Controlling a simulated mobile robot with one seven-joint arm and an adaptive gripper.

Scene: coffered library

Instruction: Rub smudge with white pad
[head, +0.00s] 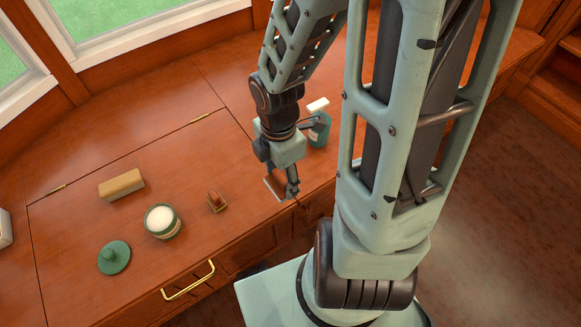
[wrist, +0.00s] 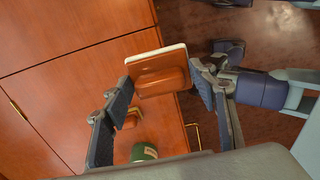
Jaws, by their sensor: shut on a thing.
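The white pad (wrist: 161,57) has a brown block-shaped back (wrist: 162,80); its white layer shows as a pale rim in the wrist view. My gripper (wrist: 161,88) is shut on the brown back, one finger on each side. In the head view my gripper (head: 282,184) is low at the front right of the wooden desk top, with the pad (head: 271,188) partly hidden by the fingers. I cannot tell whether the pad touches the wood. I cannot make out a smudge in either view.
On the desk top (head: 75,219) are a tan block (head: 121,184), an open jar with white contents (head: 162,221), a green lid (head: 114,257) and a small brown-handled item (head: 216,201). A spray bottle (head: 319,127) stands right of my gripper. A brass handle (head: 188,281) is at the front.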

